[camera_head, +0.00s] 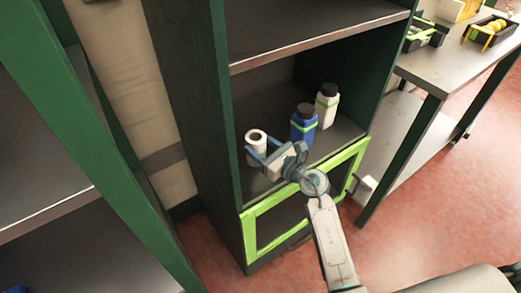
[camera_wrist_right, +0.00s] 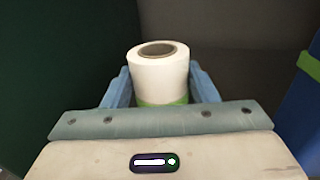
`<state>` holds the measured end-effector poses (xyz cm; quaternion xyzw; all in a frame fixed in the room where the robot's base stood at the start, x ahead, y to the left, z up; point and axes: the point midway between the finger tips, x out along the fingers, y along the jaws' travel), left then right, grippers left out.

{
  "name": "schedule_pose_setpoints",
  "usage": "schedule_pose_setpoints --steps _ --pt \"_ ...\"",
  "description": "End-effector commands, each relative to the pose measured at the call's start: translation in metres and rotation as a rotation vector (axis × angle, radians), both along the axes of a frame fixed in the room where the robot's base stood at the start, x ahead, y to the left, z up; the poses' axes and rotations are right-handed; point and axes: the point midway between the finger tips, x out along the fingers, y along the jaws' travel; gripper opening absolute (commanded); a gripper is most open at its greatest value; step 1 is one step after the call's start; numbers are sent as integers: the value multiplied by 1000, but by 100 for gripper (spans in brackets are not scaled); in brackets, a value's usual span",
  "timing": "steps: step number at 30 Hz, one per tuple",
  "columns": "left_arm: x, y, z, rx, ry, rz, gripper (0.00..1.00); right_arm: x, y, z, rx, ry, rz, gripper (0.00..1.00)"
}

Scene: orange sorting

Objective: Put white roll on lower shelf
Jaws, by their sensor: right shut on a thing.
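The white roll (camera_head: 256,138) is upright at the left side of the lower shelf (camera_head: 340,133) in the head view. In the right wrist view the white roll (camera_wrist_right: 160,75) stands between the two blue fingers, with a green band near its lower end. My right gripper (camera_head: 262,150) is shut on the roll, reaching in over the shelf's front. The roll's base is hidden, so I cannot tell whether it touches the shelf. My left gripper is not in view.
A blue bottle (camera_head: 303,124) and a white bottle (camera_head: 327,106) with dark caps stand right of the roll. The upper shelf (camera_head: 275,30) is overhead. A green-framed panel (camera_head: 250,240) is below the shelf front. A side table (camera_head: 465,60) stands at right.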

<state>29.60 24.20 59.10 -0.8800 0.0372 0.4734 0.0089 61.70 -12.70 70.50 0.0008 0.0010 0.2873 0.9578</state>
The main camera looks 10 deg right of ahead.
Motion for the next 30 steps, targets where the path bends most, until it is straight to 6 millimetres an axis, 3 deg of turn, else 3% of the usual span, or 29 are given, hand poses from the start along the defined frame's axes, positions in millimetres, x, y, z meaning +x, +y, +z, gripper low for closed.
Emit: schedule_pose_setpoints --steps 2,14,15,17,30 --pt "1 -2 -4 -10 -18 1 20 0 0 -8 1 -1 0 28" --pt "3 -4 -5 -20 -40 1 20 0 0 -13 0 -1 0 28" --pt "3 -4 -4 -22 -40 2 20 0 0 -11 0 -1 0 61" --pt "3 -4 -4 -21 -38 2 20 0 0 -11 0 -1 0 72" --pt "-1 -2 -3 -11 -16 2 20 -6 -4 -9 -3 -1 -1 75"
